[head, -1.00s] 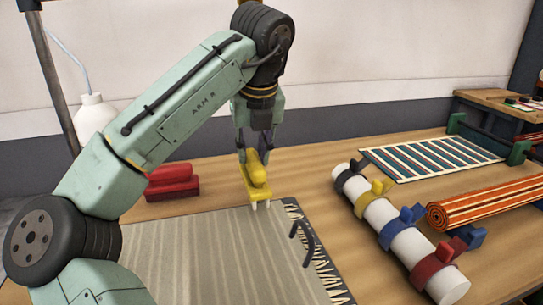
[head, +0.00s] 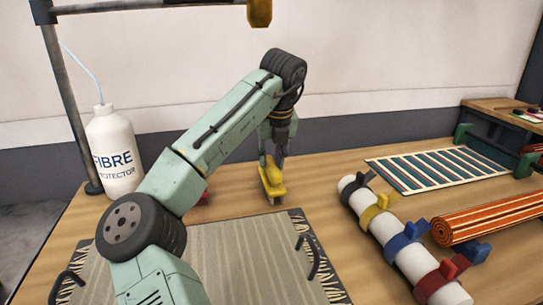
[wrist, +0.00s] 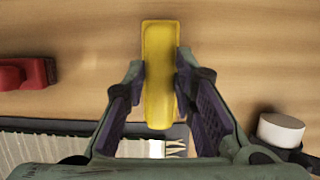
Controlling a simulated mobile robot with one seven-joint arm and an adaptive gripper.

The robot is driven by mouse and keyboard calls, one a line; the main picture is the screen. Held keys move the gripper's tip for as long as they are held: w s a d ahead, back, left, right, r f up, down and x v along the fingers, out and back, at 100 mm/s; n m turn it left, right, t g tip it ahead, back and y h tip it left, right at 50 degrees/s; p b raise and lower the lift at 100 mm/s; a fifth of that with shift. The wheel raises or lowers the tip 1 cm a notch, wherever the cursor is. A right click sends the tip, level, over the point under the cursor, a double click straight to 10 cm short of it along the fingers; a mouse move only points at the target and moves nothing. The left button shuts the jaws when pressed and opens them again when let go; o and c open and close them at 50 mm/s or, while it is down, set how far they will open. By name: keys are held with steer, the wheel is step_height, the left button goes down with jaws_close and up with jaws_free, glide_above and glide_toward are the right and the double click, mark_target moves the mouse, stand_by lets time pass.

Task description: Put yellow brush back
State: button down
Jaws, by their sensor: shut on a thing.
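The yellow brush (head: 271,181) is held in my gripper (head: 272,160) over the bare wood behind the grey rug. Its bristles point down; I cannot tell whether they touch the table. In the wrist view the yellow brush (wrist: 160,70) lies lengthwise between the two fingers of my gripper (wrist: 159,82), which is shut on it. A red brush (wrist: 28,73) lies at the left in the wrist view. In the head view my arm hides most of the red brush (head: 204,196).
A grey fringed rug (head: 235,250) with black handles lies in front. A white roll with coloured clamps (head: 391,238), a rolled orange rug (head: 490,217) and a striped rug (head: 435,168) are at the right. A white bottle (head: 115,155) stands at the left by a metal post.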

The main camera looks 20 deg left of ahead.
steer(key=shift+f, duration=0.15)
steer(key=c, duration=1.3)
jaws_free()
steer(key=v, duration=1.2)
steer(key=shift+s, duration=0.1)
